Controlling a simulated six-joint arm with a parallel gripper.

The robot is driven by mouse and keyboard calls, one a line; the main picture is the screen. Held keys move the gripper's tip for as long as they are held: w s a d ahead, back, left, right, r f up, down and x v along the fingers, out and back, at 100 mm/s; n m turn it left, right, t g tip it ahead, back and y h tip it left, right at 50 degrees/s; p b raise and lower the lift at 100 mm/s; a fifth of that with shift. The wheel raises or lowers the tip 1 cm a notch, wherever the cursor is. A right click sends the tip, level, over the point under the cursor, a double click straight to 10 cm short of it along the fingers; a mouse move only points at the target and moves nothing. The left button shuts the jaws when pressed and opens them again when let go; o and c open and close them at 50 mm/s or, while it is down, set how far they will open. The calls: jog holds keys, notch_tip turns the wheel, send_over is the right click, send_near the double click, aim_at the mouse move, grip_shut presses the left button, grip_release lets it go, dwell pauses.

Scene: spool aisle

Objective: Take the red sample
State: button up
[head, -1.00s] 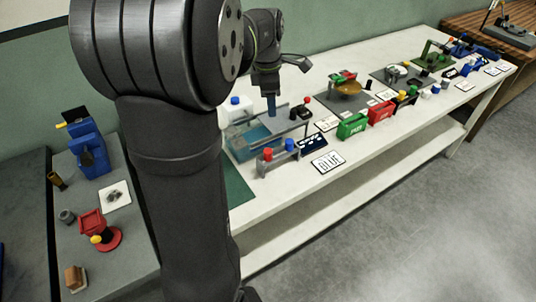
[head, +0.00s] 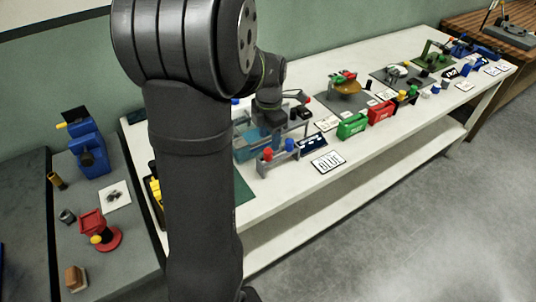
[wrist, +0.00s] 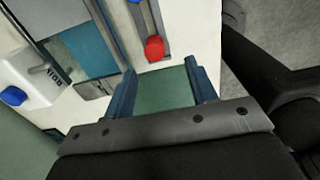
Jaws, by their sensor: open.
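The red-topped sample (head: 268,153) stands at the left end of a small grey rack (head: 280,157) on the white bench, with a blue-topped one (head: 289,144) beside it. In the wrist view its round red top (wrist: 155,47) shows just beyond and between my fingertips, with the rack (wrist: 147,20) running away from it. My gripper (wrist: 162,84) is open and empty, its two blue fingers apart over a green mat. In the head view my gripper (head: 267,118) hangs behind the rack, near a clear-walled tank; its fingertips are hard to make out.
The tank (wrist: 93,45) and a white block with a blue knob (wrist: 32,80) lie left of my fingers in the wrist view. Green (head: 351,126) and red (head: 381,111) boxes stand farther right. The green mat (head: 243,190) is bare in front.

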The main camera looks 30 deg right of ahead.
aim_at(268, 150)
jog(key=shift+w+d+f, duration=0.1)
jog(key=shift+w+f, duration=0.1)
jog(key=shift+f, duration=1.6)
jog(key=shift+w+f, duration=0.2)
jog(key=shift+f, duration=1.55)
jog(key=shift+c, duration=0.4)
jog(key=c, duration=1)
